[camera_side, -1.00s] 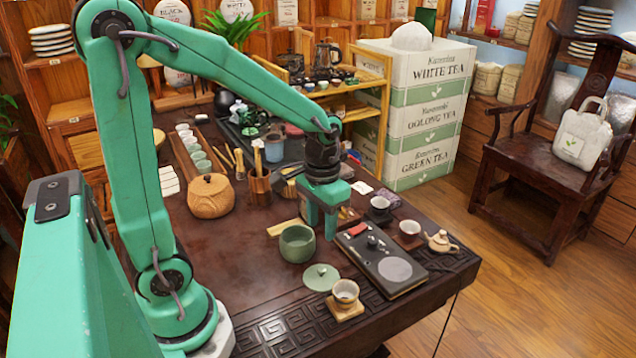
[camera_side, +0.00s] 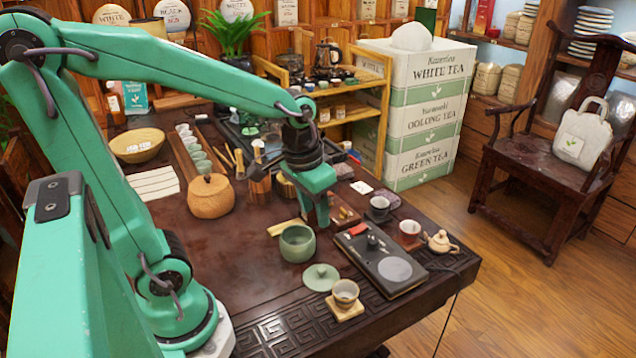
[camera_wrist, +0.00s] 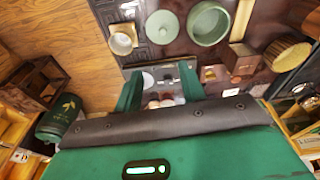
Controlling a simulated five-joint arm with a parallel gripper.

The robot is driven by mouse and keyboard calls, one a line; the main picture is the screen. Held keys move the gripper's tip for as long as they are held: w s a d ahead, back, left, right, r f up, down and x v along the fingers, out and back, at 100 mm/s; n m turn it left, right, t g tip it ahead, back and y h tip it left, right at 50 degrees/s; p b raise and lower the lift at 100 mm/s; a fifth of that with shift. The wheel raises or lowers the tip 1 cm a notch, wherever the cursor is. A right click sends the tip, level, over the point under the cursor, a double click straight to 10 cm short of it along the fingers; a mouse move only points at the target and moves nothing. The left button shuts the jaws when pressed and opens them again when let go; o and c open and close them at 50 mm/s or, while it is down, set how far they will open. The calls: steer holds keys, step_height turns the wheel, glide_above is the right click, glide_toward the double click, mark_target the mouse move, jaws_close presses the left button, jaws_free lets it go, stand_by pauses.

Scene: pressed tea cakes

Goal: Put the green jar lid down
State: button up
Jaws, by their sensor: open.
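The green jar lid (camera_side: 321,277) lies flat, knob up, on the dark table in the side view. It is in front of the open green jar (camera_side: 297,243) and beside it, not on it. The lid also shows at the top of the wrist view (camera_wrist: 162,27), left of the jar (camera_wrist: 208,22). My gripper (camera_side: 315,222) is above the table, behind the lid and to the right of the jar's rim. Its two fingers are apart in the wrist view (camera_wrist: 160,90), with nothing held between them. The lid is clear of the fingers.
A cup on a wooden coaster (camera_side: 345,308) stands right of the lid, close to it. A dark flat device with a grey disc (camera_side: 394,270) lies further right. A round wooden pot (camera_side: 211,197) stands back left. The table's front left is clear.

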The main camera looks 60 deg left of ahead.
steer(key=s+d+r+m+t, duration=0.1)
steer(key=s+r+t, duration=0.2)
steer(key=s+r, duration=0.3)
steer(key=shift+d+t, duration=0.25)
steer(key=shift+t, duration=0.05)
steer(key=shift+r, duration=0.1)
steer(key=shift+c, duration=0.2)
stand_by(1.0)
